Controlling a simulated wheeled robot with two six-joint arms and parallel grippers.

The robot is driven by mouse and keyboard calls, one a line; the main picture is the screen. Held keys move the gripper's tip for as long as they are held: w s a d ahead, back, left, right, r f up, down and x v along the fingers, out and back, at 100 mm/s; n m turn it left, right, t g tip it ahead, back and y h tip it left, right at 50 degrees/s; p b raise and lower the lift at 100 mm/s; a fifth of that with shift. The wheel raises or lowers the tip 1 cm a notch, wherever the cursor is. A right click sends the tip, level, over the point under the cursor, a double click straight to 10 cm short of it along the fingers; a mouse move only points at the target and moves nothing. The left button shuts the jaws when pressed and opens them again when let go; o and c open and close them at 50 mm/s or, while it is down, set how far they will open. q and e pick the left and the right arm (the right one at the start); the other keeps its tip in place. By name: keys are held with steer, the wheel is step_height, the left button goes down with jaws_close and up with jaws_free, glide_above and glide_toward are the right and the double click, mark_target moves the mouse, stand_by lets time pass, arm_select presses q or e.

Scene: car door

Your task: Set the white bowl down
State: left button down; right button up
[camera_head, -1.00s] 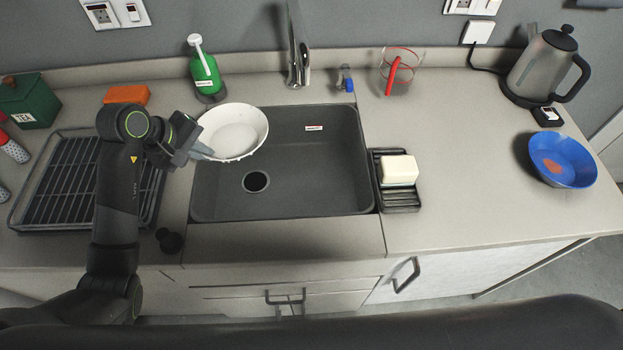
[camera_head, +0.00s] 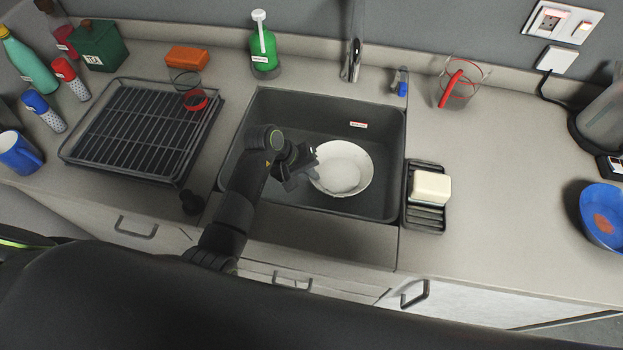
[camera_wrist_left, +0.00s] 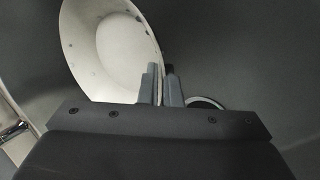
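The white bowl (camera_head: 342,167) is upright, within the outline of the dark sink (camera_head: 300,125). I cannot tell whether its base touches the sink floor. My left gripper (camera_head: 313,176) is at the bowl's left rim. In the left wrist view, the bowl (camera_wrist_left: 115,50) shows at upper left and the two close-set fingers of my left gripper (camera_wrist_left: 162,85) pinch its rim between them. The drain (camera_wrist_left: 207,102) shows right of the fingers there, clear of the bowl. My right gripper is not in view.
A dish rack (camera_head: 140,130) stands left of the sink. A soap dish (camera_head: 424,215) with a white bar is just right of it. The faucet (camera_head: 352,60) and a green soap bottle (camera_head: 264,48) are behind. A blue bowl (camera_head: 603,215) sits far right.

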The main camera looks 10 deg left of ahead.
arm_select(q)
step_height(320, 180, down, 4)
steer(key=shift+r, duration=0.25)
steer(key=shift+f, duration=0.15)
steer(key=c, duration=1.6)
jaws_free()
